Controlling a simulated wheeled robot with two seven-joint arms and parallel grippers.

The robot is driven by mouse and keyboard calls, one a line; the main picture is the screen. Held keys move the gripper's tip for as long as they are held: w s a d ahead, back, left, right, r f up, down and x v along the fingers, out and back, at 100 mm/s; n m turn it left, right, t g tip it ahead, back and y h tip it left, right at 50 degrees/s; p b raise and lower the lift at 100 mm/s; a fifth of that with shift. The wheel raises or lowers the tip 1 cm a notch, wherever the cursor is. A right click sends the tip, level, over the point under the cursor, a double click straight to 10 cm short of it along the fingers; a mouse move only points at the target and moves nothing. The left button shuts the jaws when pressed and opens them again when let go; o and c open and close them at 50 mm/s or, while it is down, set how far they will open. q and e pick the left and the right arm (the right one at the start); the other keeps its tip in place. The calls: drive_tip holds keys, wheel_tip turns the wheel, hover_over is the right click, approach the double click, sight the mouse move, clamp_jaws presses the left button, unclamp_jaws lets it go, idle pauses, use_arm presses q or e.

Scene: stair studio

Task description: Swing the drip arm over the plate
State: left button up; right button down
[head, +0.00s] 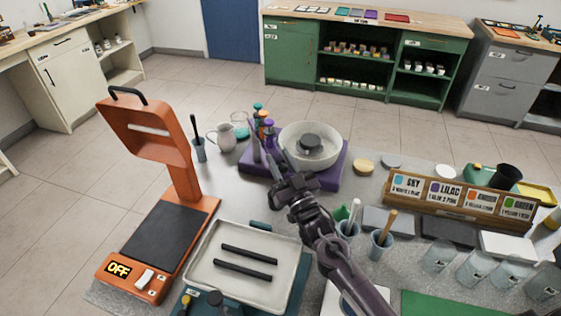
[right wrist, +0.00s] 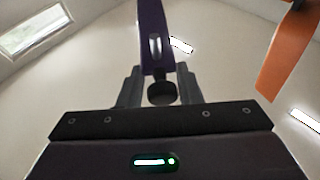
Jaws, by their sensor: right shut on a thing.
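A white round bowl (head: 325,160) with a dark round piece (head: 311,143) at its middle, seemingly the plate, sits on a purple base (head: 329,184). My right gripper (head: 279,172) is at the bowl's front left side, above the base. In the right wrist view it is shut on a dark knob (right wrist: 162,94) under the purple drip arm (right wrist: 152,35). In the head view, a greyish upright piece (head: 256,145) stands left of the bowl; I cannot tell if it belongs to the drip arm. My left gripper is not in view.
Several bottles (head: 258,112) and a white jug (head: 223,136) stand behind and left of the base. An orange press (head: 180,171) shows OFF (head: 118,268) at left. A tray (head: 208,262) with two dark bars lies in front. Cups (head: 381,247) and a labelled rack (head: 457,207) are right.

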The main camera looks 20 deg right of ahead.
drive_tip(key=d, duration=0.2)
drive_tip(key=w+d+b, duration=0.1)
drive_tip(key=d, duration=0.2)
drive_tip(key=c, duration=1.2)
unclamp_jaws()
drive_tip(key=shift+w, duration=0.1)
drive_tip(key=shift+c, duration=0.2)
drive_tip(key=b+v, duration=0.2)
drive_tip(key=v, duration=0.5)
drive_tip(key=shift+s, duration=0.2)
drive_tip(key=shift+d+f, duration=0.1)
drive_tip(key=shift+f, duration=0.05)
